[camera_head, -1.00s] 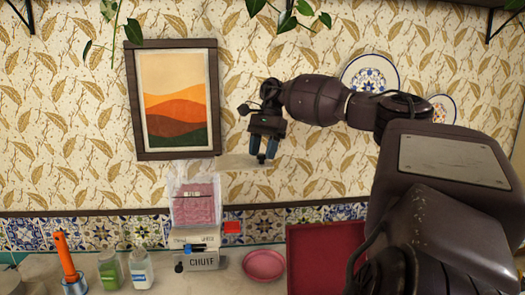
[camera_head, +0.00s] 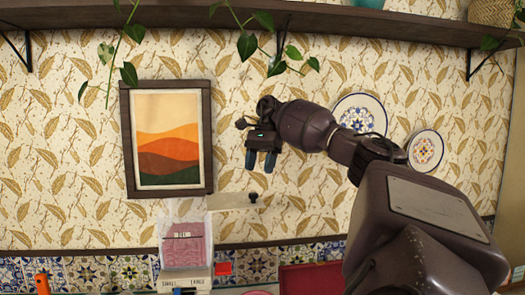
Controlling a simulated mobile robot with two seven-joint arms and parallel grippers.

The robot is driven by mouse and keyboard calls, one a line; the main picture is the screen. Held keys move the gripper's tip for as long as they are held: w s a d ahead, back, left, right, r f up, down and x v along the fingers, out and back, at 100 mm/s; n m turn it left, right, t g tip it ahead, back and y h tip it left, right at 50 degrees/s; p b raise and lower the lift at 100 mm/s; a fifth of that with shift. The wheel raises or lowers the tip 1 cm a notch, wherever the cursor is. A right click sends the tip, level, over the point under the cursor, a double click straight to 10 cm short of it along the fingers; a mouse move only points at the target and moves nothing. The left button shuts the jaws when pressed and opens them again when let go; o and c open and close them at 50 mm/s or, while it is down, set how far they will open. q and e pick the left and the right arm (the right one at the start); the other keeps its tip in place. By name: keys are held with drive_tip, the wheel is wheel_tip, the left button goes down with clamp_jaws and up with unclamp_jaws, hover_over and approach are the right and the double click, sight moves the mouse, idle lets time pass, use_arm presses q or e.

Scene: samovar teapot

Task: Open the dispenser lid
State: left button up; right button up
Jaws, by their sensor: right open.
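The dispenser (camera_head: 186,245) stands against the wall at lower center-left, with a clear upper box holding something pink; its base is cut off by the lower edge. Its pale lid (camera_head: 228,201) is a flat plate reaching out to the right from the top of the box, with a small dark knob (camera_head: 253,197) at its right end. The lid lies off to the side, and the box top looks mostly uncovered. My right gripper (camera_head: 261,160) points down, open and empty, above the knob and apart from it. My left gripper is not in view.
A framed picture (camera_head: 167,139) hangs left of my right gripper. Decorative plates (camera_head: 425,151) hang on the wall behind my right arm. A shelf (camera_head: 350,25) with trailing plants is above. A red tray (camera_head: 312,279) is at lower right.

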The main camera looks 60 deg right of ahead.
drive_tip(key=p+v, duration=0.2)
drive_tip(key=v, duration=0.2)
idle(0.7)
